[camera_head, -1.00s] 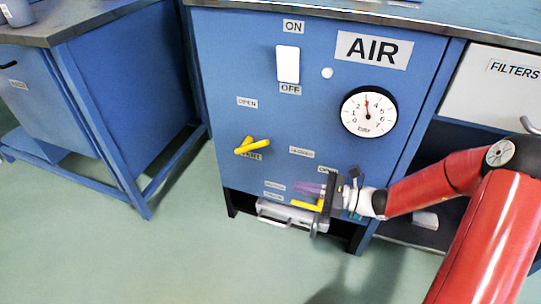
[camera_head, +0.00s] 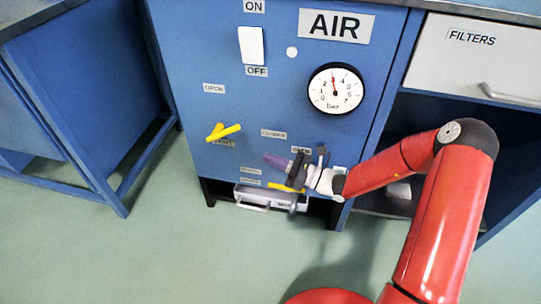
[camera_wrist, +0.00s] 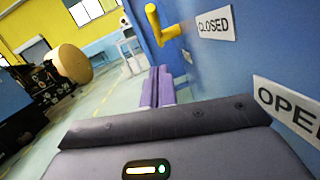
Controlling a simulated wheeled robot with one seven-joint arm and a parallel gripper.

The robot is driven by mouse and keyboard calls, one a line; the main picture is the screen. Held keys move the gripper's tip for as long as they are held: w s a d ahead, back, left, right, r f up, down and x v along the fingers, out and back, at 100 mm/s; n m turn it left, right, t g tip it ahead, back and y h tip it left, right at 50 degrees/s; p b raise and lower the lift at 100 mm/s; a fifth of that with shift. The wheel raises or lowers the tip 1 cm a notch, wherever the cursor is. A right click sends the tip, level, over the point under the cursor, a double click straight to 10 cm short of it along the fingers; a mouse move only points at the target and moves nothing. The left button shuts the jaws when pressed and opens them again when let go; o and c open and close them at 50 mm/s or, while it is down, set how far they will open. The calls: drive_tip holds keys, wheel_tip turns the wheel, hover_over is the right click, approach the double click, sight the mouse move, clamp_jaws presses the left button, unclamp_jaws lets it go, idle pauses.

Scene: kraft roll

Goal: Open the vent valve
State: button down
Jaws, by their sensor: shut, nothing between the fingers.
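A yellow valve handle (camera_head: 223,132) sticks out of the blue panel (camera_head: 200,55) at left, below an OPEN label (camera_head: 214,88); the label under it is hard to read. A second yellow handle (camera_head: 287,188) lies low, partly hidden by my gripper, below CLOSED (camera_head: 273,134) and OPEN labels. I cannot read which one is the vent valve. My gripper (camera_head: 276,161) has purple fingers, shut and empty, pointing left along the panel, just above the low handle. In the wrist view the shut fingers (camera_wrist: 158,88) lie below a yellow handle (camera_wrist: 162,27) and a CLOSED label (camera_wrist: 214,25).
The panel also carries a white ON/OFF switch (camera_head: 251,45), an AIR sign and a pressure gauge (camera_head: 335,88). A grey case (camera_head: 262,198) sits under the panel. A FILTERS drawer (camera_head: 475,58) is at right. Green floor in front is open.

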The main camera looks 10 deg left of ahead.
drive_tip(key=w+a+r, duration=0.2)
drive_tip(key=a+r, duration=0.2)
drive_tip(key=a, duration=0.5)
drive_tip(key=shift+w+r, duration=0.25)
drive_tip(key=shift+r, duration=0.1)
